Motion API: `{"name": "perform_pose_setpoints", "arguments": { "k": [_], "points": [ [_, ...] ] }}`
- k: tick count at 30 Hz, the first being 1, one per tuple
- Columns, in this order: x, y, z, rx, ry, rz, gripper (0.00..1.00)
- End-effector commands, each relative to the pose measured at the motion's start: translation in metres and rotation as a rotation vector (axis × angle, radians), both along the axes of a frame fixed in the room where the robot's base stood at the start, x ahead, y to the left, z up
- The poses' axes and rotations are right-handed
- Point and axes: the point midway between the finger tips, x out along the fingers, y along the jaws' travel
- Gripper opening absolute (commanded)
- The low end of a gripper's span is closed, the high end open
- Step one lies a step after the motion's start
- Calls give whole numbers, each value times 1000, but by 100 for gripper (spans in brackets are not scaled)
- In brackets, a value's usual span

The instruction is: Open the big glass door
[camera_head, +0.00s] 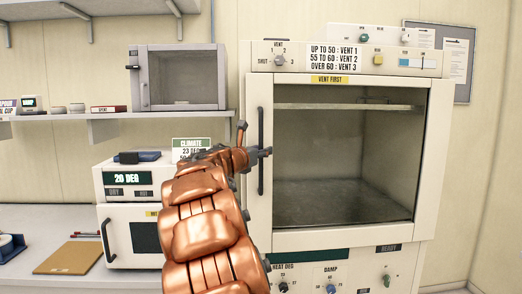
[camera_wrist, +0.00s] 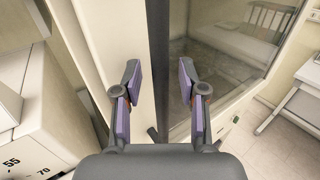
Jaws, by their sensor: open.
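The big glass door (camera_head: 340,150) of the large cream cabinet looks shut, with a clear pane in a cream frame. Its handle (camera_head: 261,172) is a black vertical bar on the door's left side. In the wrist view the handle (camera_wrist: 158,50) runs between my two fingers, with a gap on each side. My gripper (camera_wrist: 160,85) is open and does not grasp the bar. In the head view my gripper (camera_head: 262,152) is at the handle's middle height, small and partly hidden by my arm.
A "VENT FIRST" label (camera_head: 330,80) sits above the door, under a panel with a vent knob (camera_head: 280,60). A smaller white unit (camera_head: 130,210) stands on the counter at left. A shelf (camera_head: 60,116) holds a small clear-fronted box (camera_head: 180,78).

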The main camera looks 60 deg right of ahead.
Motion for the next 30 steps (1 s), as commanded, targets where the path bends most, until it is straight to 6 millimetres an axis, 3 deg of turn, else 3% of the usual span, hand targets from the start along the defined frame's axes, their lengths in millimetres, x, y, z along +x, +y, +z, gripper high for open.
{"name": "perform_pose_setpoints", "arguments": {
  "k": [10,22,30],
  "points": [
    [0,-3,0,0,-1,0,41],
    [1,-3,0,0,-1,0,0],
    [1,-3,0,0,-1,1,0]
  ]
}}
